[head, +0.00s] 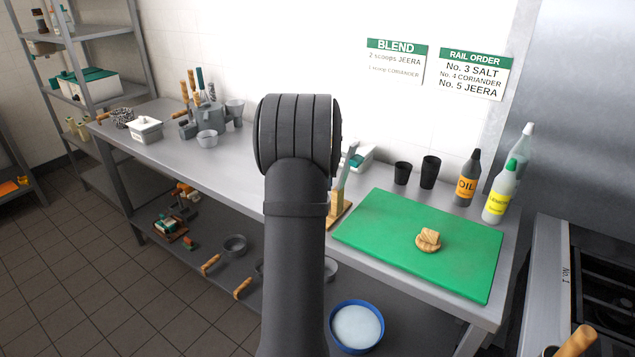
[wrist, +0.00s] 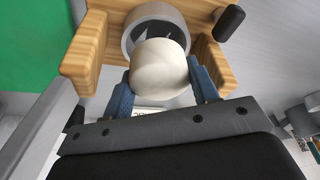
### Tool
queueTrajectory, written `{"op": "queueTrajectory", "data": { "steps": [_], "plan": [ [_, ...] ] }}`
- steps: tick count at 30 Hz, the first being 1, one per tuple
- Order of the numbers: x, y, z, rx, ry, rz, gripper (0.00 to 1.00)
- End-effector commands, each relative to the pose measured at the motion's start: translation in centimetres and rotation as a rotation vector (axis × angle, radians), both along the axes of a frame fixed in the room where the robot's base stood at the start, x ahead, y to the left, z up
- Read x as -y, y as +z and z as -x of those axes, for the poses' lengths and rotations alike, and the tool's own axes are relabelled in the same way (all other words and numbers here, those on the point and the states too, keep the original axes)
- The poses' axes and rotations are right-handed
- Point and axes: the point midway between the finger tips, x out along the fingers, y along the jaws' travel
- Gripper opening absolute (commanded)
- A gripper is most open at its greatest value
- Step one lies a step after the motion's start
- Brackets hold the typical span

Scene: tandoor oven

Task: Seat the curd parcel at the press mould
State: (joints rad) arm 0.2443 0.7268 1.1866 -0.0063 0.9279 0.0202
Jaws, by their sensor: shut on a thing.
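The curd parcel (wrist: 160,68) is a rounded off-white lump in the wrist view. My gripper (wrist: 162,84) is shut on it, with a blue fingertip on each side. The press mould (wrist: 133,36) is a grey ring between wooden parts of the press (wrist: 85,48). The parcel overlaps the mould's near edge in the picture; I cannot tell whether it touches or sits inside. In the head view, my arm hides the gripper, the parcel and most of the press; part of its wooden base (head: 341,209) shows.
A green board (head: 415,262) with a small stack of bread (head: 428,240) lies right of the press. Two black cups (head: 430,170), an oil bottle (head: 467,178) and a lemon bottle (head: 499,196) stand behind it. A white container (head: 145,130) and utensils are at left.

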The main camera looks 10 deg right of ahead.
Motion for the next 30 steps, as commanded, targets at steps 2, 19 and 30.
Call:
{"op": "queueTrajectory", "data": {
  "steps": [2,19,30],
  "plan": [
    [0.0,-0.2,0.0,0.000,0.000,0.000,0.27],
    [0.0,-1.6,0.0,0.000,0.000,0.000,0.27],
    [0.0,-2.2,0.0,0.000,0.000,0.000,0.79]
  ]
}}
